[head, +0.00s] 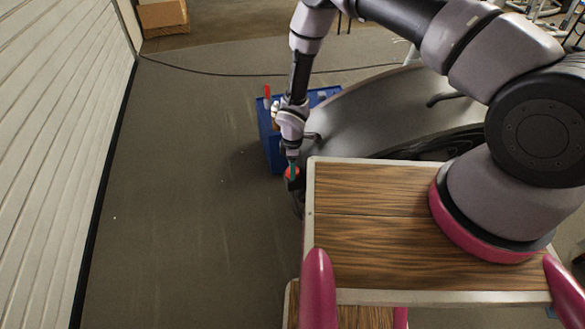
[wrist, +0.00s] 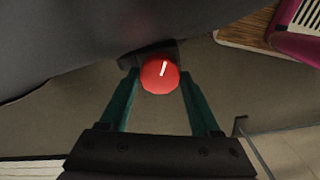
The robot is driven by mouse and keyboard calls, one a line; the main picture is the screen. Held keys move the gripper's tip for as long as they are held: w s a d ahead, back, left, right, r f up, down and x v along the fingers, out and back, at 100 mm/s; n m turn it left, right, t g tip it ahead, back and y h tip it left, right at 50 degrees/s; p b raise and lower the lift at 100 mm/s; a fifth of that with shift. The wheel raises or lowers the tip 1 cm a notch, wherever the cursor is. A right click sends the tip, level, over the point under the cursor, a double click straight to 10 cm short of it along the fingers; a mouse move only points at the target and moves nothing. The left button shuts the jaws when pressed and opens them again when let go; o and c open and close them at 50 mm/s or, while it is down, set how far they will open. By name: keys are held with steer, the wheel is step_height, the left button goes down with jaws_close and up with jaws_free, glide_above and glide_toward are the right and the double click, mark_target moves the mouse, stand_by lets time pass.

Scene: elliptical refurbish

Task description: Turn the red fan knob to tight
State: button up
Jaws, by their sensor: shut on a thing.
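The red fan knob (wrist: 159,77) is round with a white line on its face that leans slightly right of upright in the wrist view. It sits on a dark mount at the edge of a large dark grey body. My gripper (wrist: 160,84) has its two green fingers on either side of the knob and is shut on it. In the head view the red knob (head: 292,173) shows small at the tip of my gripper (head: 292,165), beside the wooden top. The finger contact is hard to see there.
A large grey curved machine body (head: 375,115) lies right of my gripper. A blue box (head: 270,135) with a red item stands behind it. My wooden-topped base (head: 370,215) is close on the right. Open floor (head: 180,190) and a white slatted wall (head: 60,130) are to the left.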

steer(key=m, duration=0.4)
steer(key=shift+m, duration=1.9)
steer(key=shift+w, duration=0.1)
steer(key=o, duration=1.4)
